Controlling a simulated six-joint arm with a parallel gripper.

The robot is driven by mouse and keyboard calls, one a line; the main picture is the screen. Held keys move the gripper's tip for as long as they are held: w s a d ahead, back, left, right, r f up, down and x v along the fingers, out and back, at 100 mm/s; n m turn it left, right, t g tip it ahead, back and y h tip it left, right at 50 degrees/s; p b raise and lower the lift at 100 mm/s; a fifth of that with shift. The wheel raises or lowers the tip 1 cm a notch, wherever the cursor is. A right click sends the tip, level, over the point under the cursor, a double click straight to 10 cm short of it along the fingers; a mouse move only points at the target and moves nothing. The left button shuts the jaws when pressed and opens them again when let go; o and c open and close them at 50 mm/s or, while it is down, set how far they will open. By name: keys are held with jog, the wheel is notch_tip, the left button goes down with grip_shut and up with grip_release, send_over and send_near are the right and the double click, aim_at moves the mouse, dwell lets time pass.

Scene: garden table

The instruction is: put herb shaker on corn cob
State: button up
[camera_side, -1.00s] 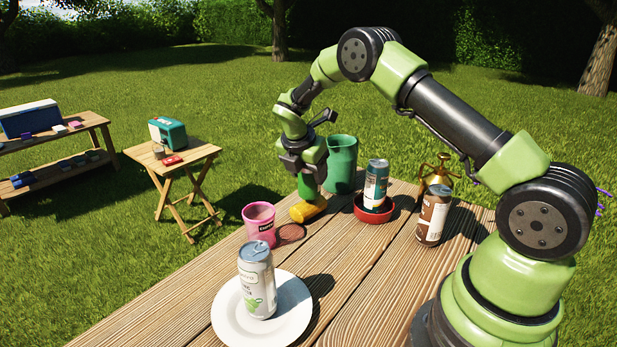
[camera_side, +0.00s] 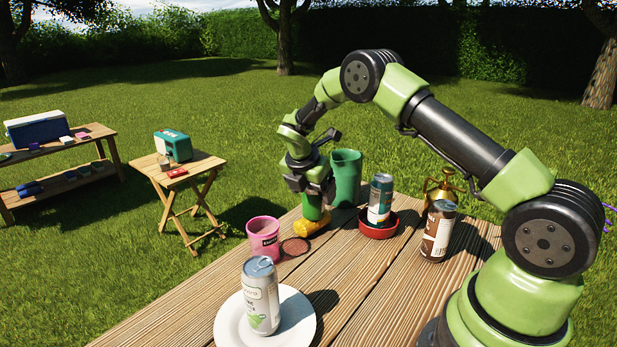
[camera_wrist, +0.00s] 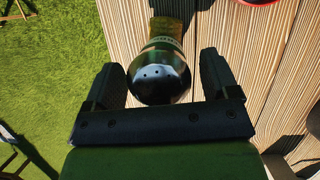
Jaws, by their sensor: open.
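The green herb shaker (camera_side: 313,208) stands upright at the yellow corn cob (camera_side: 309,228) near the table's far left edge. It looks to be resting on the cob, but the exact contact is hard to make out. My gripper (camera_side: 311,190) is right above the shaker. In the wrist view the shaker's dark holed cap (camera_wrist: 162,78) sits between my two open fingers (camera_wrist: 163,90), with a gap on each side. The cob is mostly hidden behind the shaker there.
A pink cup (camera_side: 263,238) and a dark red round coaster (camera_side: 295,247) are close by on the left. A green cup (camera_side: 346,178) stands behind. A can (camera_side: 380,198) stands in a red dish (camera_side: 378,232). A brown can (camera_side: 438,230) is right; another can (camera_side: 260,296) stands on a white plate (camera_side: 228,325).

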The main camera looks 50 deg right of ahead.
jog(key=s+a+r+m+t+y, duration=0.15)
jog(key=a+r, duration=0.25)
jog(key=r, duration=0.4)
jog(key=s+a+r+m, duration=0.3)
jog(key=a+r, duration=0.1)
jog(key=r, duration=0.5)
jog(key=s+a+r+m+t+y, duration=0.2)
jog(key=s+a+m, duration=0.2)
jog(key=s+m, duration=0.5)
jog(key=s+a+r+m+t+y, duration=0.3)
jog(key=s+a+m, duration=0.2)
jog(key=s+m, duration=0.4)
jog(key=s, duration=0.3)
jog(key=shift+a+r+m, duration=0.15)
jog(key=shift+a+m, duration=0.1)
jog(key=shift+m, duration=0.1)
